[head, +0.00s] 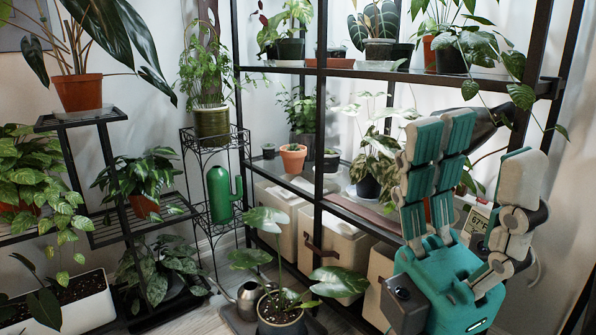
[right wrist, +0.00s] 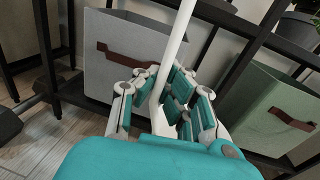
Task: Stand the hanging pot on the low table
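A black shelf rack (head: 319,130) holds several potted plants, with fabric bins (head: 330,247) below. A wire stand (head: 198,178) with a green cactus-shaped can (head: 221,194) and a tiered plant stand (head: 108,170) are at left. In the right wrist view, a grey bin (right wrist: 120,75) and a green bin (right wrist: 265,115) stand behind.

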